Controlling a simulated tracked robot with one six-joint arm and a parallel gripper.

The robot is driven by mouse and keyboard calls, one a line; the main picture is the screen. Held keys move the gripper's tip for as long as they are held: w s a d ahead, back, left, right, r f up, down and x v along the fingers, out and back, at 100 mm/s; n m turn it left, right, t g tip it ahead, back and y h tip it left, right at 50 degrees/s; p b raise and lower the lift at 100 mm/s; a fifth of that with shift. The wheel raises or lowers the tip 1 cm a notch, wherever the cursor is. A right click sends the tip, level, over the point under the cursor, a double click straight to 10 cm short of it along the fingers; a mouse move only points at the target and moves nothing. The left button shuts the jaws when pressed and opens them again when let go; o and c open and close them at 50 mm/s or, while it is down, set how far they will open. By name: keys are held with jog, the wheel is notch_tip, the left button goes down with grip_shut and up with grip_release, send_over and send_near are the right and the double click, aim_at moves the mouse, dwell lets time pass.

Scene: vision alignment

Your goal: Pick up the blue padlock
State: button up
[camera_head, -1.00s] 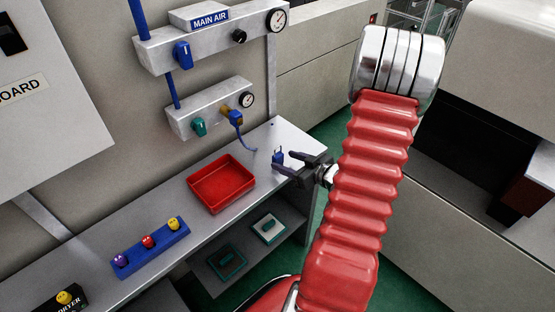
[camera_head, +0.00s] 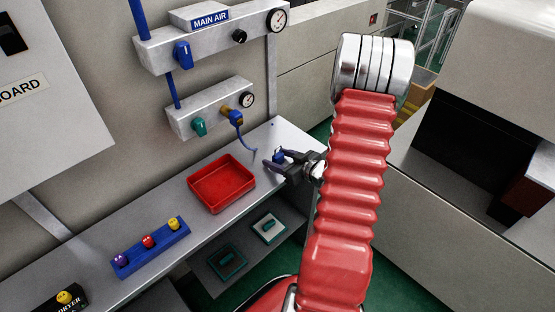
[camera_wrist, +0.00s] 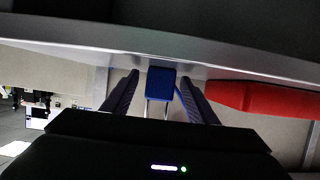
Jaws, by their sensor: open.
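The blue padlock (camera_wrist: 161,83) shows in the wrist view between the two dark fingers of my gripper (camera_wrist: 160,98), with its metal shackle below the body in that picture. In the head view my gripper (camera_head: 278,161) is at the right end of the shelf, its fingers apart around the small blue padlock (camera_head: 279,156). A gap shows on the padlock's left side in the wrist view; its right side is close to the right finger, and I cannot tell whether they touch.
A red tray (camera_head: 222,184) lies on the shelf (camera_head: 95,254) just left of my gripper. A blue hose (camera_head: 238,120) hangs from the wall panel above. Two small framed items lie on the lower shelf.

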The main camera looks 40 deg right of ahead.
jog(key=shift+c, duration=0.4)
jog(key=c, duration=1.1)
jog(key=shift+r, duration=5.05)
